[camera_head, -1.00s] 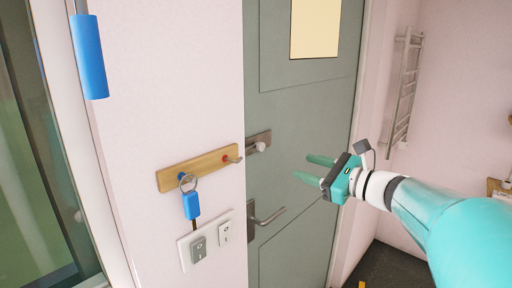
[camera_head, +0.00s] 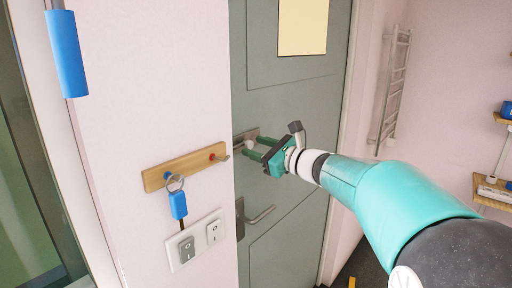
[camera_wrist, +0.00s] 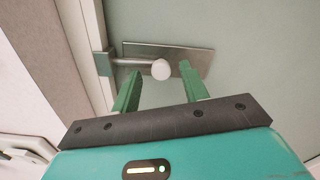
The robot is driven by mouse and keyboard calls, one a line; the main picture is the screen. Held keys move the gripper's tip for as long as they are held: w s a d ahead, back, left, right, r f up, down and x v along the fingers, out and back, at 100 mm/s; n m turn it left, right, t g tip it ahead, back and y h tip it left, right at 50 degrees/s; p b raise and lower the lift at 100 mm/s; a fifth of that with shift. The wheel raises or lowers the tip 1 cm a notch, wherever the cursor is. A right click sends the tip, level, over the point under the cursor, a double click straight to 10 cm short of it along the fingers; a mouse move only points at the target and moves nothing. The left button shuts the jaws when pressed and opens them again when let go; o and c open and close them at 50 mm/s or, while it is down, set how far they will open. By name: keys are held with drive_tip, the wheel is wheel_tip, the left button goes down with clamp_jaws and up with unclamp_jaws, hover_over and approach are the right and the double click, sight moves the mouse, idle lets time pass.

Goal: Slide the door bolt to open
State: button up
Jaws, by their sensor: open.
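The door bolt is a metal plate with a rod and a round white knob (camera_wrist: 161,69), seen close in the wrist view. The bolt (camera_head: 244,139) also shows in the head view at the left edge of the grey-green door (camera_head: 285,110). The rod points left to a bracket (camera_wrist: 104,63) at the door frame. My gripper (camera_wrist: 158,85) is open, with one green finger left of the knob and the other to its right. The knob lies between the fingertips in the picture; I cannot tell whether either finger touches it. In the head view my gripper (camera_head: 251,150) is at the bolt.
A door handle (camera_head: 259,214) sits below the bolt. A wooden hook rail (camera_head: 160,178) with a key on a blue tag (camera_head: 179,205) hangs on the wall to the left, above light switches (camera_head: 213,232). A towel rack (camera_head: 394,85) and shelves are on the right.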

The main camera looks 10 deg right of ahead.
sight(251, 138)
drive_tip(key=shift+w+a, duration=0.25)
drive_tip(key=shift+w, duration=0.1)
clamp_jaws()
drive_tip(key=shift+w+d, duration=0.6)
drive_tip(key=shift+d, duration=0.25)
drive_tip(key=shift+w+d, duration=0.55)
drive_tip(key=shift+d, duration=0.25)
unclamp_jaws()
drive_tip(key=shift+d, duration=0.1)
drive_tip(key=v, duration=1.3)
drive_tip(key=shift+s, duration=0.35)
